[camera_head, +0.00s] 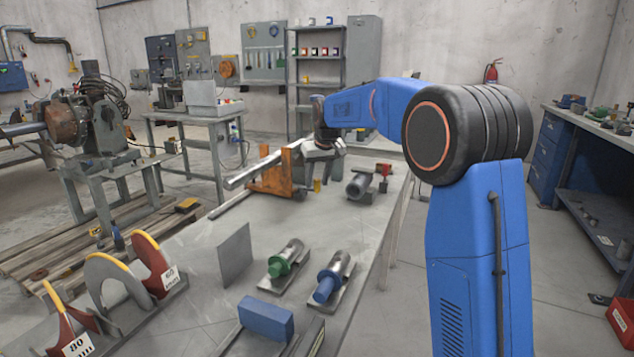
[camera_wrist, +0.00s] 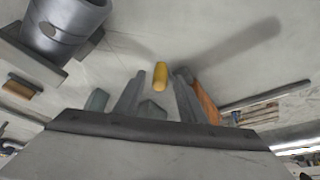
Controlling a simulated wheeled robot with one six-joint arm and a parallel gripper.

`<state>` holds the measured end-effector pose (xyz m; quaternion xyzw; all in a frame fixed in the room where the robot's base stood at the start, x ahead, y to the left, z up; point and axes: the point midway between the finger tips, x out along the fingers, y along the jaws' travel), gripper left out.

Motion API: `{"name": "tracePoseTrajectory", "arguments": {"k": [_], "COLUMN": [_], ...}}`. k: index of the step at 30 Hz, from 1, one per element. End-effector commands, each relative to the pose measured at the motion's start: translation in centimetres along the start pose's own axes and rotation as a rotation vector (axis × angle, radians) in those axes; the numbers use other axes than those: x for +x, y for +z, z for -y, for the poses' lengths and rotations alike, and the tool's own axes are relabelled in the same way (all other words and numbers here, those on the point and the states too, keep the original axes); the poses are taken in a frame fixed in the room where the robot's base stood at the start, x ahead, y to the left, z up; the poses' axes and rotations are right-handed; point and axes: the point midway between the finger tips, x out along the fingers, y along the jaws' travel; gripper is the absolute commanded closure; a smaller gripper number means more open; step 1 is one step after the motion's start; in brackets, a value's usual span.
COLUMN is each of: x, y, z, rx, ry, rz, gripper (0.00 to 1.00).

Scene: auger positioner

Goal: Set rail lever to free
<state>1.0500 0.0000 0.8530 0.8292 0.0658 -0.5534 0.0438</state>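In the head view, the orange positioner frame (camera_head: 272,180) stands on the grey table with a long metal rail (camera_head: 253,168). A small yellow upright piece (camera_head: 317,186), which looks like a lever handle, stands just right of the frame. My gripper (camera_head: 322,150) is above and close to it, pointing down. In the wrist view, my gripper (camera_wrist: 157,90) has its two grey fingers apart, and the yellow piece (camera_wrist: 160,76) shows in line with the gap, just past the fingertips. I cannot tell contact. Part of the orange frame (camera_wrist: 206,102) is right of the fingers.
A grey cylinder on a base (camera_head: 361,184) with a red piece (camera_head: 384,170) lies right of the frame; a grey cylinder (camera_wrist: 65,28) fills the wrist view's upper left. The table between is mostly clear.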

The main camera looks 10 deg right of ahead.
Motion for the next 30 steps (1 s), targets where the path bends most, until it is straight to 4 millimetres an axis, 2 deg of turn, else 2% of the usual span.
{"name": "tracePoseTrajectory", "arguments": {"k": [4, 13, 14, 18, 30], "x": [0.86, 1.0, 1.0, 0.99, 0.89], "y": [0.0, 0.0, -0.01, -0.01, 0.13], "z": [0.01, 0.01, 0.01, 0.01, 0.25], "rx": [0.0, 0.0, 0.0, 0.0, 0.038], "ry": [0.0, 0.0, 0.0, 0.0, 0.016], "rz": [0.0, -0.001, -0.001, -0.001, -0.001], "gripper": [0.63, 0.63, 0.68, 1.0, 1.0]}}
